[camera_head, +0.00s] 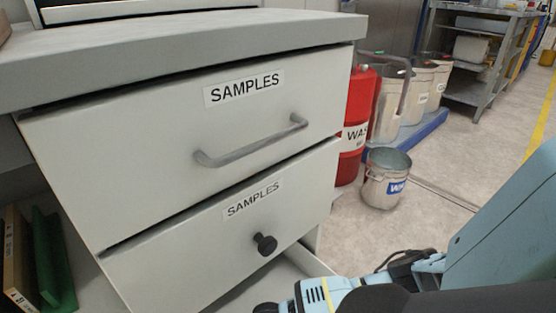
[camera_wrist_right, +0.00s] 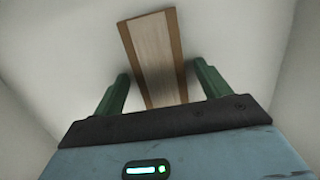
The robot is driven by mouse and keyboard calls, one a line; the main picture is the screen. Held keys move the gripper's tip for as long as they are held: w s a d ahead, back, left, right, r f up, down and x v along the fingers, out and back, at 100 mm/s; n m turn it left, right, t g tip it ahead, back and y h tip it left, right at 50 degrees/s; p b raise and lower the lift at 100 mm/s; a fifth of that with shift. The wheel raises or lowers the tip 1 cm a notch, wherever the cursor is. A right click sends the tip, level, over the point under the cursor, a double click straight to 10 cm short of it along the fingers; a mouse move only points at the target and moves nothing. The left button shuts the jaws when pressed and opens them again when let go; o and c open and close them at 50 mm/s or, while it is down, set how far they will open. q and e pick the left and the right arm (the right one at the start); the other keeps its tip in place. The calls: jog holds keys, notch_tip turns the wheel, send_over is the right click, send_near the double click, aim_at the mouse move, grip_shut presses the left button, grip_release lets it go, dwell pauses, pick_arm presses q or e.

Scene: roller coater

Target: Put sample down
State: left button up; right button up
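The sample (camera_wrist_right: 153,52), a flat strip with a pale wood-coloured face and brown edges, lies on a white surface in the right wrist view. My right gripper (camera_wrist_right: 160,76) is open, with its two green fingers apart on either side of the sample's near end. Narrow gaps show between the fingers and the strip. The near end is hidden behind the gripper body. In the head view, two closed drawers are labelled SAMPLES, an upper drawer (camera_head: 150,160) with a bar handle and a lower drawer (camera_head: 190,250) with a black knob. My left gripper is not in view.
A white edge, apparently a pulled-out drawer (camera_head: 309,262), shows below the closed ones. Pale walls flank the sample in the wrist view. A red waste container (camera_head: 356,105) and a metal bucket (camera_head: 386,178) stand right of the cabinet. Green and brown panels (camera_head: 50,265) stand at lower left.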

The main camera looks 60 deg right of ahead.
jog(key=shift+r, duration=0.55)
notch_tip(320, 180, up, 11)
jog(key=w+p, duration=0.1)
jog(key=p, duration=0.5)
jog(key=shift+w+d, duration=0.2)
jog(key=shift+w, duration=0.15)
